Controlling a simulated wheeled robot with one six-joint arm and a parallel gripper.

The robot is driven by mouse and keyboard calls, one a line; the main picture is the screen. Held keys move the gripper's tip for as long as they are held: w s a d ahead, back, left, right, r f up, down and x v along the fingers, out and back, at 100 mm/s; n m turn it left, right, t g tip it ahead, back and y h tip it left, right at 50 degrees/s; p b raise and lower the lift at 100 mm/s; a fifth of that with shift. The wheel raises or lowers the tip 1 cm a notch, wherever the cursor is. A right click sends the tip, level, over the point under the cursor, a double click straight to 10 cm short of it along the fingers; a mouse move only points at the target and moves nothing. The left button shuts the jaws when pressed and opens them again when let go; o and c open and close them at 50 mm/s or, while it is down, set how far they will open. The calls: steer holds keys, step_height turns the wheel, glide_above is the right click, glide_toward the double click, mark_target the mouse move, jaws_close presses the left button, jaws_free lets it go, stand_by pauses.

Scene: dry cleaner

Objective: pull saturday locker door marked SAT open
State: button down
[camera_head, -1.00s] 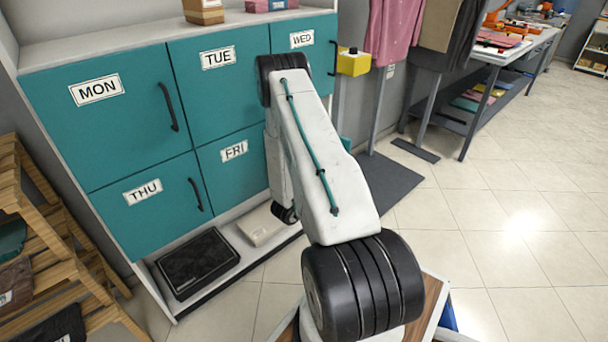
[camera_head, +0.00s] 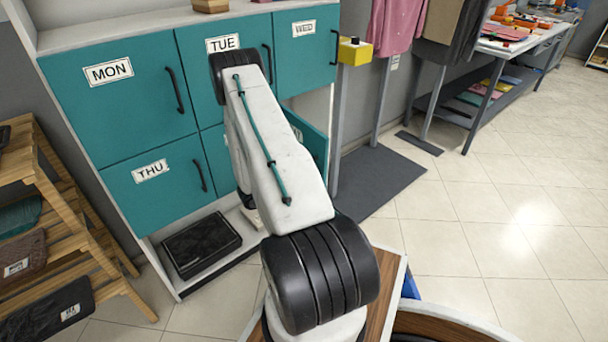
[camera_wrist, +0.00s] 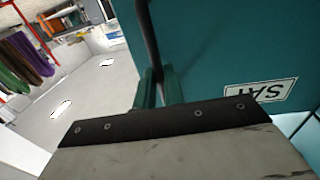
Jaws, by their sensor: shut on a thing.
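The teal SAT locker door (camera_wrist: 225,45) fills the right of the wrist view, its white label (camera_wrist: 262,90) upside down. In the head view a part of this door (camera_head: 312,142) shows right of my arm, below the WED door, angled out from the locker front. Its dark bar handle (camera_wrist: 151,40) runs down between the fingers of my gripper (camera_wrist: 158,82), which is shut on it. In the head view my arm hides the gripper, the handle and most of the lower right compartments.
The MON (camera_head: 125,100), THU (camera_head: 155,190) and WED (camera_head: 306,55) doors are shut. A wooden rack (camera_head: 70,230) stands at left. A black scale-like box (camera_head: 202,245) sits on the base ledge. A dark mat (camera_head: 375,185) and open tiled floor lie right.

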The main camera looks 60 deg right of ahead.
steer(key=shift+w+d+r, duration=0.1)
steer(key=shift+w+r, duration=0.05)
steer(key=shift+w, duration=0.1)
steer(key=c, duration=1.5)
jaws_free()
steer(key=shift+s, duration=0.1)
steer(key=v, duration=0.7)
steer(key=shift+a, duration=0.35)
